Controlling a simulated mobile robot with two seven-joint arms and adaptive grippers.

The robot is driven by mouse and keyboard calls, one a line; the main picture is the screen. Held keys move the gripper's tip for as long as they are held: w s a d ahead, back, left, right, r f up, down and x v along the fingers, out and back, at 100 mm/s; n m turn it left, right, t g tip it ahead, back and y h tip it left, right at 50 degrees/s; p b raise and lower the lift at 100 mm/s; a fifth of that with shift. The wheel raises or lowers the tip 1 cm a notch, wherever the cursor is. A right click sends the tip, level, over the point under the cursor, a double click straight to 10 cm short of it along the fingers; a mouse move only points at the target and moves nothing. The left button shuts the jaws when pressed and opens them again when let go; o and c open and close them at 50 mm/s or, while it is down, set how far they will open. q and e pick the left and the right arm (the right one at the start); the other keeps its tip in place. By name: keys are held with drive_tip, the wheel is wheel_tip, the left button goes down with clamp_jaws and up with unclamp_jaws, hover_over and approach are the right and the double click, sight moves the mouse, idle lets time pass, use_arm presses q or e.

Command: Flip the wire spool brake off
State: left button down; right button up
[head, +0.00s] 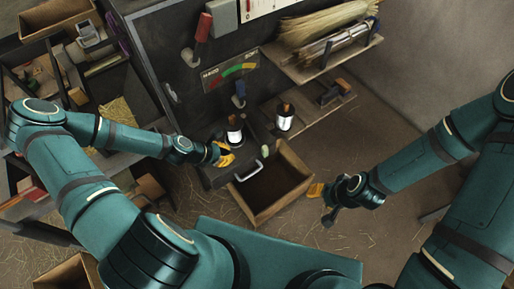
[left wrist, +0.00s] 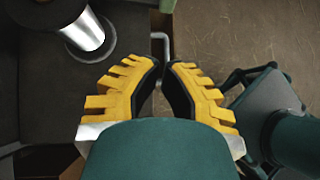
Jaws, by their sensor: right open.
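A wire spool (head: 234,130) with a white-silver barrel stands on the dark bench top. The spool also shows at the upper left of the left wrist view (left wrist: 88,35), on a round dark base. A thin grey bent rod (left wrist: 163,38) is just beyond my left fingertips; I cannot tell whether it is the brake or whether they touch it. My left gripper (head: 222,154) is low beside the spool. Its yellow fingers (left wrist: 162,65) are nearly together at the tips, with a narrow gap. My right gripper (head: 317,190) is open, right of the wooden box.
A second spool-like item (head: 284,119) is on the plank shelf. Open floor lies at the right.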

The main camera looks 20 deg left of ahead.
sight(262, 153)
use_arm(q)
drive_tip(key=b+x, duration=0.2)
drive_tip(key=x, duration=0.8)
drive_tip(key=shift+s+d+f, duration=0.1)
drive_tip(key=shift+w+d, duration=1.4)
drive_tip(key=shift+d, duration=0.1)
